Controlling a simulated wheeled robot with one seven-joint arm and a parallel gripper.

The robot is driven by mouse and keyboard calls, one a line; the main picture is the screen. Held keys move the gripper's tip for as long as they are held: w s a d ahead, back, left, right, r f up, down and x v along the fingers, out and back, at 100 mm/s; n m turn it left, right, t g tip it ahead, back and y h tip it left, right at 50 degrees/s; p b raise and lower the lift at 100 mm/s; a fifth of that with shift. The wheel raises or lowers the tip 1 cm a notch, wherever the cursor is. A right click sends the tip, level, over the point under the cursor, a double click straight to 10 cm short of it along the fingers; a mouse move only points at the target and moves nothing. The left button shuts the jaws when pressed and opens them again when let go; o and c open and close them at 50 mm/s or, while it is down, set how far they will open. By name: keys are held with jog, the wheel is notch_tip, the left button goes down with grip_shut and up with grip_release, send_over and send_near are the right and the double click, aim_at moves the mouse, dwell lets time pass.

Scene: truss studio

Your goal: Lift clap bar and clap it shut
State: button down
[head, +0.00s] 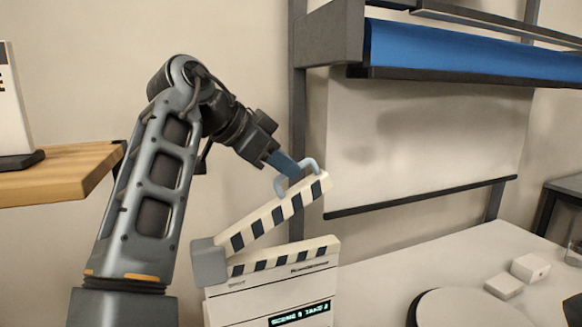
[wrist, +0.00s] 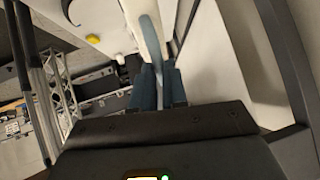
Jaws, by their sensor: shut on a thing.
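The clapperboard (head: 255,300) stands upright on the white table in the head view, with a lit display on its face. Its striped clap bar (head: 275,215) is raised at an angle, hinged at the grey block on the left. A pale blue handle (head: 312,163) is fixed near the bar's free right end. My gripper (head: 285,165) is shut on this handle from the upper left. In the wrist view the handle (wrist: 150,45) runs between the blue fingers of my gripper (wrist: 158,85). The exact grip on the handle is partly hidden by the fingers.
The white table (head: 440,255) carries two small white blocks (head: 515,278) and a round pale disc (head: 470,308) at right. A wooden shelf (head: 65,172) is at left. A dark rack with a blue roll (head: 460,50) stands behind, above right.

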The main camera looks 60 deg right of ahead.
jog(key=c, duration=1.1)
grip_release()
jog(key=shift+c, duration=0.2)
jog(key=shift+r, duration=0.55)
notch_tip(320, 180, up, 3)
jog(key=shift+b, duration=0.65)
jog(key=s+d+r+b, duration=0.1)
jog(key=s+d+r, duration=0.6)
jog(key=s+d, duration=0.1)
jog(key=shift+s+b, duration=0.3)
jog(key=shift+b, duration=0.1)
jog(key=shift+f, duration=0.1)
